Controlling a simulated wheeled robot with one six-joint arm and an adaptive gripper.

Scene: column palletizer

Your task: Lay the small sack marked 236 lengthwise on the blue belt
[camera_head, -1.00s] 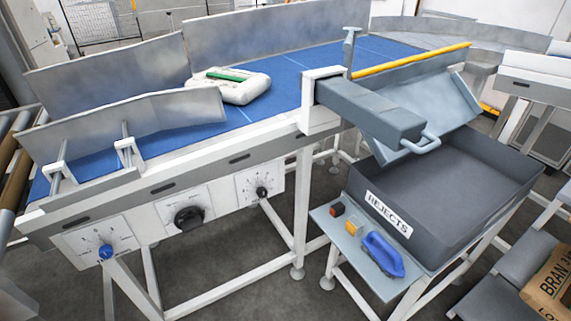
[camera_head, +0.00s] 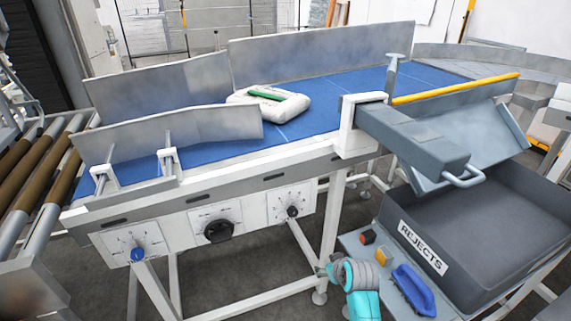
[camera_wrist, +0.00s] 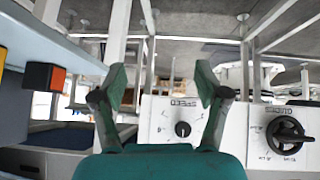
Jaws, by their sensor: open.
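A small white sack (camera_head: 284,107) with a green stripe lies on the blue belt (camera_head: 320,117), near the far guide wall, in the head view. Any number on it is too small to read. My gripper (camera_wrist: 168,82) is open and empty in the wrist view. Its two fingers stand apart in front of the conveyor's control panel (camera_wrist: 185,125). In the head view only part of my arm shows at the bottom, below the belt frame, well away from the sack.
A grey reject bin (camera_head: 470,225) stands at the right, with a blue-handled tool (camera_head: 412,290) and small buttons on its front shelf. A grey pusher (camera_head: 415,140) and metal guide walls (camera_head: 165,133) border the belt. Brown rollers (camera_head: 45,155) are at the left.

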